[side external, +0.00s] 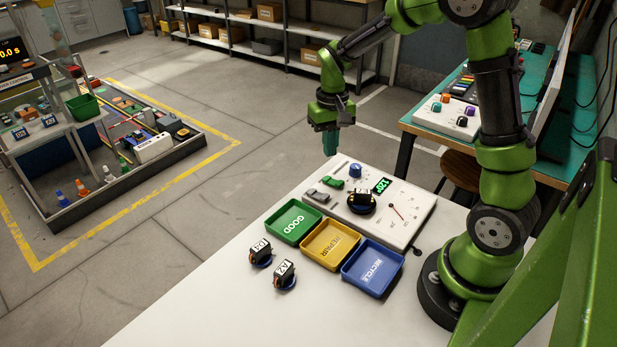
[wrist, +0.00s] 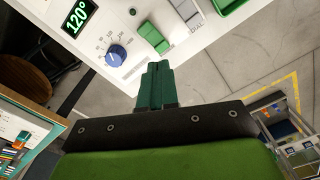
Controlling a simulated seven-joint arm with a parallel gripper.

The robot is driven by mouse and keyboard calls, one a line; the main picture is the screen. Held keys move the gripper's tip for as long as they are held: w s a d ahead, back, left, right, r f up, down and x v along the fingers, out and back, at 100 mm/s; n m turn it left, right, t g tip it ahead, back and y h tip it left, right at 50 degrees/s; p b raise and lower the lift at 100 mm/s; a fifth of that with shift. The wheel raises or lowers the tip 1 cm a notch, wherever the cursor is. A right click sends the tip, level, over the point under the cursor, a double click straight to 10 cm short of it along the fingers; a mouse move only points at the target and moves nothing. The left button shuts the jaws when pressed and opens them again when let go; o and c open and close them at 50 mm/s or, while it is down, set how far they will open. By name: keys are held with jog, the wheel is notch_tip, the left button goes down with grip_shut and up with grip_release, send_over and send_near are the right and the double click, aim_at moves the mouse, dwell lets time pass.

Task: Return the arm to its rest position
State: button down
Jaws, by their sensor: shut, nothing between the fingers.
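My gripper (side external: 330,142) hangs above the far edge of the white bench, beyond the tester panel. Its teal fingers are together and empty; they also show in the wrist view (wrist: 157,82). The white tester panel (side external: 403,238) carries a blue knob (side external: 355,170), a green display (side external: 382,186) reading 120° and a dial with a needle. A black servo (side external: 361,202) sits on the panel. My gripper touches none of these.
A green GOOD tray (side external: 276,236), a yellow REPAIR tray (side external: 312,259) and a blue RECYCLE tray (side external: 352,286) line the panel's near side. Two servos, D4 (side external: 262,252) and A2 (side external: 285,273), stand on the bench (side external: 190,300). A teal table (side external: 420,124) stands behind at right.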

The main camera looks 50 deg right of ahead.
jog(key=s+a+r+n+t+y, duration=0.2)
jog(key=s+a+r+t, duration=0.5)
jog(key=s+a+r, duration=0.5)
jog(key=shift+s+a+r, duration=0.4)
jog(key=shift+s+r, duration=0.5)
jog(key=shift+s, duration=0.35)
